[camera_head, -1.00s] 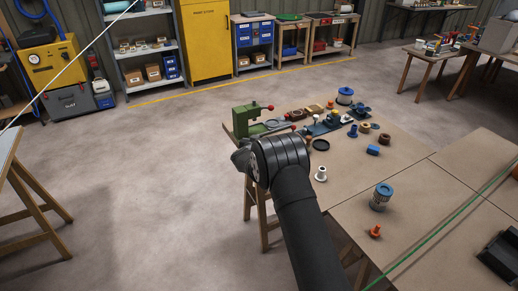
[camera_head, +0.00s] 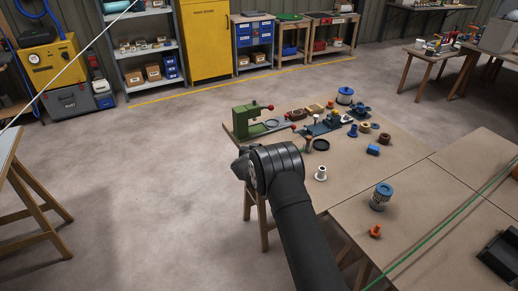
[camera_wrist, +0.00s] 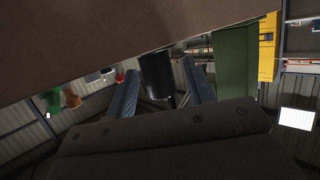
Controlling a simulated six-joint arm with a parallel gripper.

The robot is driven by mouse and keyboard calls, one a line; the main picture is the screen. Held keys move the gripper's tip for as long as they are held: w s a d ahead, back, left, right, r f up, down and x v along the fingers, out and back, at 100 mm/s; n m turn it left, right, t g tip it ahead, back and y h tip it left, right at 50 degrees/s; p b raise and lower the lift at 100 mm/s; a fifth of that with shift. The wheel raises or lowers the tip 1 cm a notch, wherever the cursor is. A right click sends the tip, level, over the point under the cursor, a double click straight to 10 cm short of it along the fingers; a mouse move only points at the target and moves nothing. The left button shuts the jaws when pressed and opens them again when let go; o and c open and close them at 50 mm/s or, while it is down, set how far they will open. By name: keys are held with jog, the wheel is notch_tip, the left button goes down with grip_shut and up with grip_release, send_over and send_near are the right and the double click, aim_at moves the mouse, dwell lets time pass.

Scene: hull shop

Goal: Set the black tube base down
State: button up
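The black tube base (camera_wrist: 157,75) shows in the wrist view as a dark cylinder between the two fingers of my gripper (camera_wrist: 161,82). Its far end meets the brown table surface, which fills the top of that view. A narrow gap shows between it and the right finger, so the fingers look open around it; contact on the left side is hard to judge. In the head view my own wrist hides the fingers and the tube base near the table's left corner.
A green press (camera_head: 246,121) with red knobs stands just behind my wrist. A black ring (camera_head: 320,144), a white spool (camera_head: 320,173) and a blue-lidded jar (camera_head: 381,196) are to the right. Several small parts crowd the table's back edge. Bare tabletop (camera_head: 345,185) lies between.

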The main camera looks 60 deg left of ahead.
jog(key=v, duration=1.6)
jog(key=shift+r, duration=0.4)
jog(key=shift+o, duration=0.4)
jog(key=shift+s+d+r, duration=0.15)
jog(key=shift+s+d, duration=0.25)
jog(key=shift+d, duration=0.05)
